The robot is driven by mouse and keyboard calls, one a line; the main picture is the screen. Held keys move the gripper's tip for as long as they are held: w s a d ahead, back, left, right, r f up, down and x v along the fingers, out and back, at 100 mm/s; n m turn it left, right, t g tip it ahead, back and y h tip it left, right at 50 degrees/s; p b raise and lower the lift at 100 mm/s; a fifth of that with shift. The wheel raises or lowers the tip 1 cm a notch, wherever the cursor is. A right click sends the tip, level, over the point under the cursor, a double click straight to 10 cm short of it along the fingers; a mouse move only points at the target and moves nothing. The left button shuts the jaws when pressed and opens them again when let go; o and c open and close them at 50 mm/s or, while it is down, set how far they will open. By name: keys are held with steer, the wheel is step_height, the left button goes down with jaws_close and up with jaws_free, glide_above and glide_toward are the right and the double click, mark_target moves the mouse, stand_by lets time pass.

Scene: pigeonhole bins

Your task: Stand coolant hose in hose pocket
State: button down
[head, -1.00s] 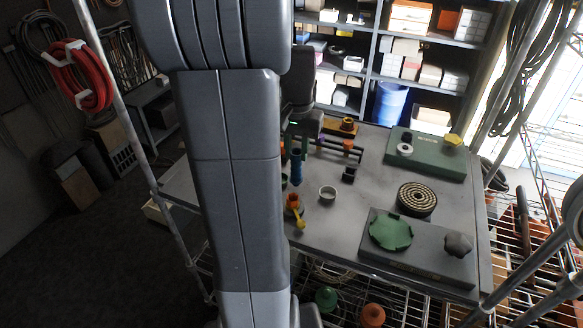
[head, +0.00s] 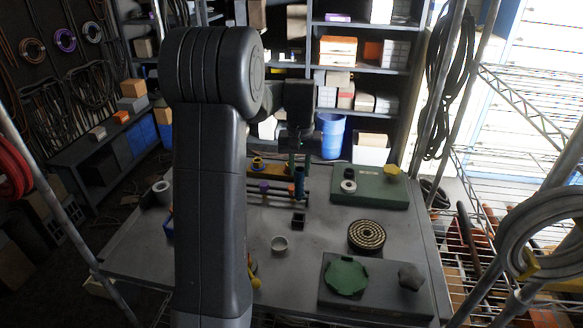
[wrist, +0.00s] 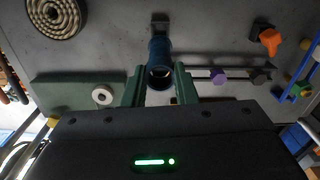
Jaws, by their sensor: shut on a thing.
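The coolant hose, a short blue tube (head: 299,183), hangs upright from my gripper (head: 299,163). In the wrist view the hose (wrist: 160,58) sits between my two green fingers (wrist: 160,88), its dark open end facing the camera. A small black square holder (head: 298,219), which looks like the hose pocket, stands on the table nearer the head camera than the hose. In the wrist view this holder (wrist: 160,22) shows just past the hose's far end. The hose is apart from it; its exact height above the table is hard to tell.
A dark rail with a purple knob (wrist: 218,75) runs close beside the hose. A green box (head: 368,190) is to the right. My arm hides the table's left part.

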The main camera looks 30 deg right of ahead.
mark_target(299, 175)
steer(key=shift+f, duration=0.1)
steer(key=shift+f+b, duration=1.75)
steer(key=shift+f, duration=1.3)
steer(key=shift+f+b, duration=0.7)
steer(key=shift+f, duration=0.65)
steer(key=c, duration=1.1)
jaws_free()
step_height(299, 175, up, 6)
steer(key=p, duration=0.4)
steer(key=shift+p, duration=0.4)
